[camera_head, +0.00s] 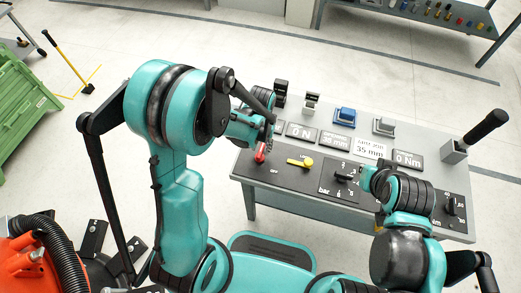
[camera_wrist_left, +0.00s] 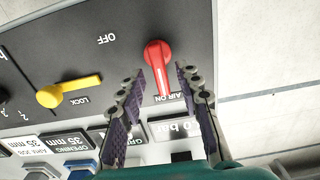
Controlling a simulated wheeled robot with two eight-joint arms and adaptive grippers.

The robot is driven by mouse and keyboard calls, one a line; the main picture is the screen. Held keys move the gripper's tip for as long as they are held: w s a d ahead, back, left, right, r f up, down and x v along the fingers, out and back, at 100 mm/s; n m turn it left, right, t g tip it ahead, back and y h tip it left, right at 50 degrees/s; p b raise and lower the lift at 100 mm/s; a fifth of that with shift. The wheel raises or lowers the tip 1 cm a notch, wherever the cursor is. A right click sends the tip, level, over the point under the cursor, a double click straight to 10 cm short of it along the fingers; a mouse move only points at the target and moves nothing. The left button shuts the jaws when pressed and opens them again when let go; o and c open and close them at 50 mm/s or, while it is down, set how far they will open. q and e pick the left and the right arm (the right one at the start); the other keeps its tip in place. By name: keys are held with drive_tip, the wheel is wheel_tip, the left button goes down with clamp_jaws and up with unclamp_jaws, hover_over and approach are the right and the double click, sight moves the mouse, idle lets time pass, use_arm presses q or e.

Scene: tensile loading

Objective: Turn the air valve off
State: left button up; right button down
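The red air valve handle (camera_wrist_left: 158,62) is on the dark panel in the left wrist view, its lever pointing at the AIR ON label. The OFF label (camera_wrist_left: 105,39) is to its left. My left gripper (camera_wrist_left: 161,76) is open, one finger on each side of the lever; I cannot tell whether either touches it. In the head view the red handle (camera_head: 261,153) shows just below my left gripper (camera_head: 267,139). My right arm reaches over the panel's right part; its gripper's fingers are mostly hidden by the arm.
A yellow lock lever (camera_head: 300,162) is right of the red handle. A black pressure knob (camera_head: 345,178) is near my right arm. Displays and blue and grey switches (camera_head: 345,117) line the console's back, and a black-gripped lever (camera_head: 485,130) stands at its right end.

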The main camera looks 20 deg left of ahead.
use_arm(q)
drive_tip(key=shift+f, duration=0.95)
clamp_jaws()
